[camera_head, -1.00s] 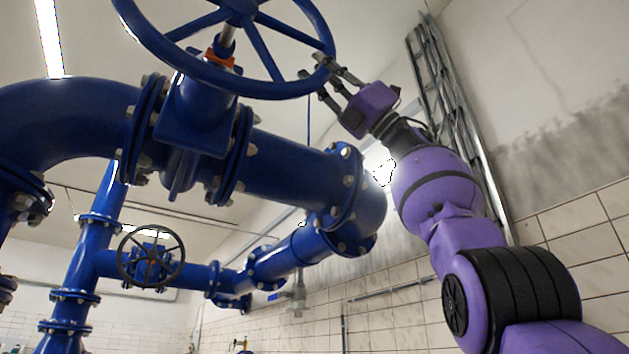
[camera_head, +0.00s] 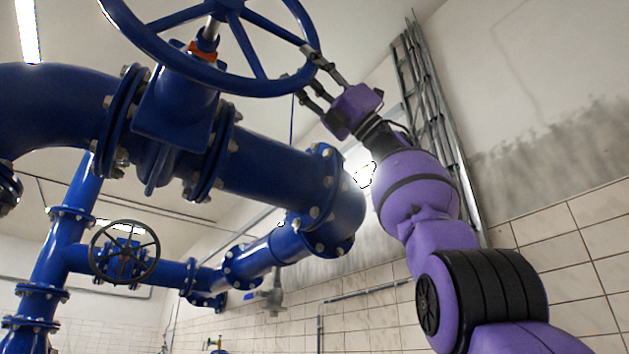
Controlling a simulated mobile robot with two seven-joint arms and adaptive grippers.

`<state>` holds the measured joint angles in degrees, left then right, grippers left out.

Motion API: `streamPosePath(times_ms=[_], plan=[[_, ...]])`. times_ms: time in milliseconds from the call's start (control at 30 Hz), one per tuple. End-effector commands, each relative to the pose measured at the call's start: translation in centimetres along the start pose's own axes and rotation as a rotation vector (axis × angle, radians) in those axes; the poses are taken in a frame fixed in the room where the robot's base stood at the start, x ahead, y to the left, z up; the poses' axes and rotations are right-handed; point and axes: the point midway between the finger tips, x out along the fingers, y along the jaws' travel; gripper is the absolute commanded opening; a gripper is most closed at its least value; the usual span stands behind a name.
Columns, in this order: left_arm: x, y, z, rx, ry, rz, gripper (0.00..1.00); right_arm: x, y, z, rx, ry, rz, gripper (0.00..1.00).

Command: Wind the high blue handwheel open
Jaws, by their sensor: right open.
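The large blue handwheel (camera_head: 252,52) is at the top of the view, its upper part cut off by the frame edge. It sits on a stem above a blue valve body (camera_head: 178,110). My right gripper (camera_head: 306,72) is at the wheel's right rim, coming from the lower right. Its fingers are open, with the rim at or between the fingertips; I cannot tell whether they touch it. My left gripper is out of view.
A smaller dark handwheel (camera_head: 124,252) is on a lower blue pipe at the left. A thick flanged blue pipe (camera_head: 265,165) runs below my right gripper. Metal conduits (camera_head: 436,120) climb the tiled wall (camera_head: 575,250) behind my arm.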

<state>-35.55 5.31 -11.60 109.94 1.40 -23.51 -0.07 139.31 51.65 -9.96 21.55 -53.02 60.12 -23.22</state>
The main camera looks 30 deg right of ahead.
Motion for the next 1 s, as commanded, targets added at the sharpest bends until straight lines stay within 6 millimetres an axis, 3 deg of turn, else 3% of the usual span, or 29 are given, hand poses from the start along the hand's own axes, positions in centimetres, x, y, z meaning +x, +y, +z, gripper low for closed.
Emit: streamPosePath(times_ms=[267,500,700,1000], plan=[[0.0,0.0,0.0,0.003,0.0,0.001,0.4,-2.5,-0.2,0.0,-0.004,0.0,-0.004,0.41],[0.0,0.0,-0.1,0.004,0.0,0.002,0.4,-7.6,-0.1,0.0,-0.003,0.001,-0.005,0.41],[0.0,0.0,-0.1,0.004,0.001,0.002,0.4,-10.7,-0.1,0.0,-0.003,0.0,-0.003,0.41],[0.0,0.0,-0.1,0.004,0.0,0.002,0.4,-12.0,0.1,0.0,-0.001,0.001,0.0,0.41]])
